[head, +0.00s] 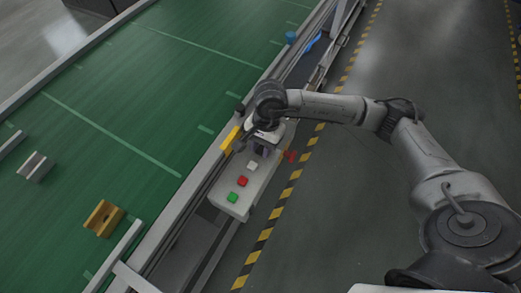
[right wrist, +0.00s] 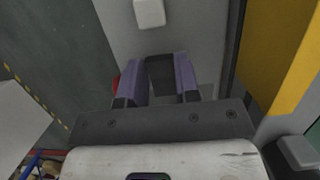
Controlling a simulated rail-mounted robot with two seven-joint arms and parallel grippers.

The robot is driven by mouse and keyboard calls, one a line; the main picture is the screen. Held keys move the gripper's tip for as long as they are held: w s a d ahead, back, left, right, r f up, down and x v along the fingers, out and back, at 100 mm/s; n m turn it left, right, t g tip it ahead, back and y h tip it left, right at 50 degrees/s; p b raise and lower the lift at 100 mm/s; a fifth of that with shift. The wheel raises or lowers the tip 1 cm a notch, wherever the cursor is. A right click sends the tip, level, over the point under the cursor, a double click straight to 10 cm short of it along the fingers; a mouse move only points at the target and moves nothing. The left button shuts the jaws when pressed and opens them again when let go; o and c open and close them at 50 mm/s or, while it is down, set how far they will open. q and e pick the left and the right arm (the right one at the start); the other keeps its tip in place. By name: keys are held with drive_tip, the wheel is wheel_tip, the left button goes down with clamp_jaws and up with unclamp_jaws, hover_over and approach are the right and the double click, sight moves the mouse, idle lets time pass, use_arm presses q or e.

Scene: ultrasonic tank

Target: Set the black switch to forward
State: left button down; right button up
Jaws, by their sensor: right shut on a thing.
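The control box (head: 235,199) is a pale grey panel on the side of the green conveyor in the head view. It carries a green button (head: 233,197), a red button (head: 242,181) and a white button (head: 252,166). My right gripper (head: 262,149) is over the far end of this panel. In the right wrist view, the right gripper (right wrist: 160,90) has its two purple-grey fingers shut on the black switch (right wrist: 160,72), one finger on each side. The switch's exact setting cannot be told. The white button also shows in the right wrist view (right wrist: 149,13). My left gripper is not in view.
The green conveyor (head: 130,95) fills the left, with a brown block (head: 103,218) and a grey block (head: 36,167) on it. A yellow part (head: 231,139) stands on the rail beside my gripper. The floor to the right is open beyond the striped line.

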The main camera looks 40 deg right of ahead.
idle(0.3)
drive_tip(key=o, duration=0.9)
drive_tip(key=v, duration=0.4)
drive_tip(key=p+v, duration=0.1)
drive_tip(key=v, duration=0.4)
drive_tip(key=p+v, duration=0.1)
drive_tip(key=v, duration=0.4)
drive_tip(key=shift+d+f, duration=0.1)
drive_tip(key=shift+d, duration=0.2)
